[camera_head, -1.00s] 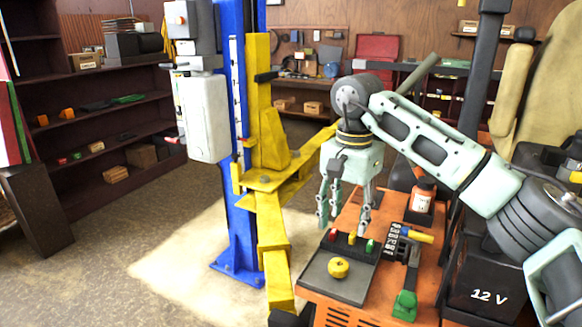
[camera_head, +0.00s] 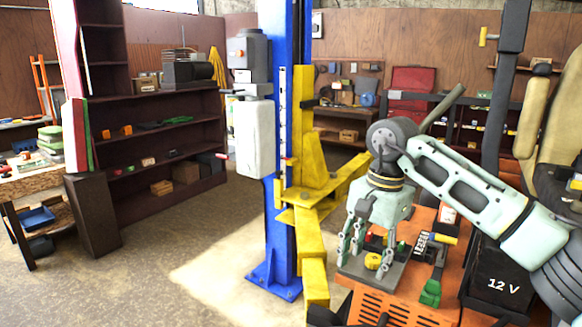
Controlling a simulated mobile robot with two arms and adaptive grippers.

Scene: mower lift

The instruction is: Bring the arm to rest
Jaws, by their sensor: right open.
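My right arm comes in from the right. Its right gripper (camera_head: 362,250) points down with its fingers apart, and nothing shows between them. It hangs over or in front of a grey tray (camera_head: 357,268) on the orange mower deck (camera_head: 395,300). A yellow round piece (camera_head: 373,261) shows at the tray beside the fingers, and small red and green pieces lie behind, partly hidden by the gripper. I cannot tell the gripper's exact height above the tray. My left gripper is not in view.
A blue lift post (camera_head: 283,230) with yellow arms (camera_head: 312,200) stands just left of the gripper. A black battery marked 12 V (camera_head: 500,285) and the mower seat (camera_head: 555,130) are at the right. Shelves (camera_head: 150,140) stand at the back left. The floor at left is open.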

